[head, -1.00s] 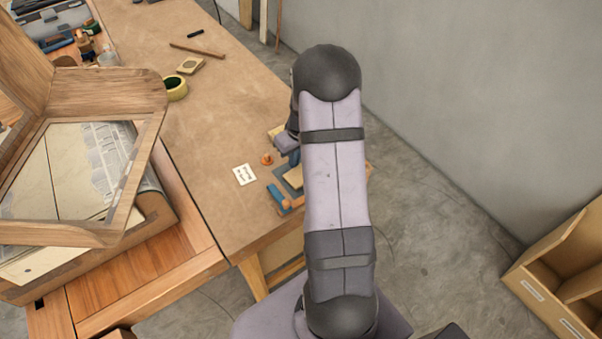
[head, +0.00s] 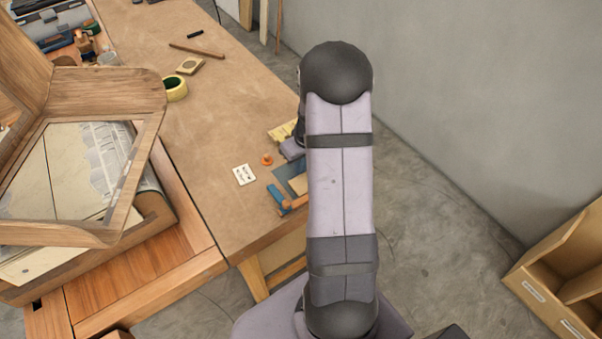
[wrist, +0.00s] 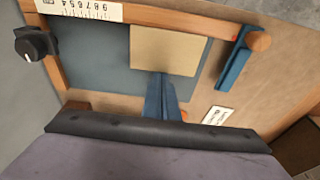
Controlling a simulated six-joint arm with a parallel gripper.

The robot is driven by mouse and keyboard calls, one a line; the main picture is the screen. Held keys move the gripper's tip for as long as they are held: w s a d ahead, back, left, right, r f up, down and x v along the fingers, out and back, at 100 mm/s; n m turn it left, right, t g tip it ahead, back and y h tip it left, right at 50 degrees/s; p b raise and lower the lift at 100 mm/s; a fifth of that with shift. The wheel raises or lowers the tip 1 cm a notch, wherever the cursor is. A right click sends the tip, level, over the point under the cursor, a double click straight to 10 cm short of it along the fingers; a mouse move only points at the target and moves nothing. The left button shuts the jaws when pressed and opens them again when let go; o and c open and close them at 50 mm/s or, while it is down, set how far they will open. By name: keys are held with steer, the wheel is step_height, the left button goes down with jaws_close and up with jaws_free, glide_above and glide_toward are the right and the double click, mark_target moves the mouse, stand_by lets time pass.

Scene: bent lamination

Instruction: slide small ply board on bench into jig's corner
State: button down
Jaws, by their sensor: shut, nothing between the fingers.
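In the wrist view the small ply board (wrist: 165,50) is a pale tan rectangle lying on the jig's blue-grey base (wrist: 100,65). Its far edge is close to the wooden fence (wrist: 165,19) along the top. The side fence (wrist: 48,60) is on the left, with a wide gap between it and the board. The fences meet at upper left. My gripper (wrist: 163,80) is shut and empty, its blue fingertips at the board's near edge; contact cannot be told. In the head view the board (head: 298,184) shows partly beside my arm, which hides the fingers.
A blue clamp-like piece (wrist: 236,58) is at the fence's right end, and a black knob (wrist: 35,45) at its left. A white card (head: 243,174) and an orange knob (head: 267,159) lie on the bench. Tape (head: 174,88) stands farther back. The bench middle is clear.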

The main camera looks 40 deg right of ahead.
steer(key=shift+w, duration=0.2)
steer(key=shift+w, duration=0.35)
steer(key=shift+r, duration=0.1)
step_height(320, 180, up, 7)
steer(key=p, duration=0.5)
